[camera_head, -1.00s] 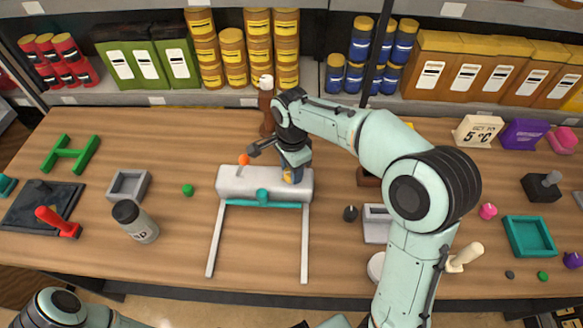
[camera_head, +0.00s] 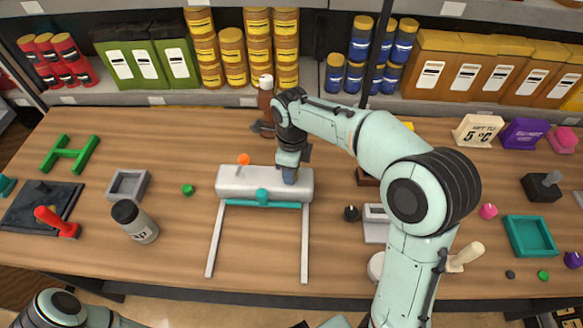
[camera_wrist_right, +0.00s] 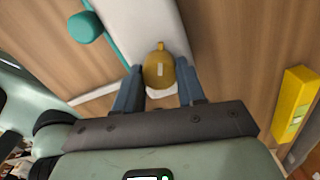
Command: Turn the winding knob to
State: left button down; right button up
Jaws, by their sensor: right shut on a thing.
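In the wrist view a gold knob (camera_wrist_right: 158,72) sits at the end of the pale body (camera_wrist_right: 140,25). My right gripper (camera_head: 289,177) is at the cylinder's right part. Its blue fingers (camera_wrist_right: 158,80) are closed around the knob's sides. In the head view the knob is hidden behind the gripper. My left gripper is out of view.
A brown bottle (camera_head: 266,98) stands just behind the right gripper. A dark knob (camera_head: 350,213) and a grey tray (camera_head: 376,229) lie to the right. A yellow block (camera_wrist_right: 294,103) lies at right in the wrist view.

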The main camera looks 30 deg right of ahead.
jog(key=shift+m, duration=0.5)
jog(key=o, duration=1.1)
jog(key=shift+c, duration=0.2)
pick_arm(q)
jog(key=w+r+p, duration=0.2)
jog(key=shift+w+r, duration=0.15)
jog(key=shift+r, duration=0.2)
pick_arm(e)
notch_tip(320, 180, up, 13)
jog(key=shift+r, duration=0.2)
